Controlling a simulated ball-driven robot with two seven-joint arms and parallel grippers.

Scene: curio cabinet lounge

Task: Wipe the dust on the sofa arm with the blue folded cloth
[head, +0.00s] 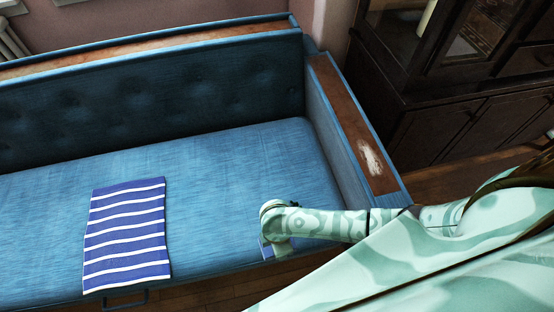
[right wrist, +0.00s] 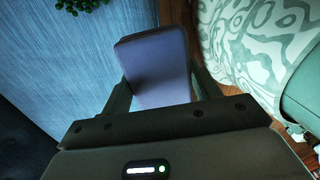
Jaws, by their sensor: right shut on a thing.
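The blue folded cloth (right wrist: 155,68) is between the two fingers of my right gripper (right wrist: 162,88), which is shut on it. In the head view only a small blue part of the cloth (head: 265,249) shows beside my right gripper (head: 279,246), at the front edge of the sofa seat. The sofa arm (head: 335,95) has a wooden top and stands to the right of the seat. A whitish dust patch (head: 371,158) lies near the front end of that top, apart from the cloth. My left gripper is not in view.
A blue and white striped cloth (head: 126,234) lies flat on the blue sofa seat (head: 220,170). A dark wooden cabinet (head: 450,125) stands right of the sofa arm. Green leaves (right wrist: 80,5) show at the top of the right wrist view.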

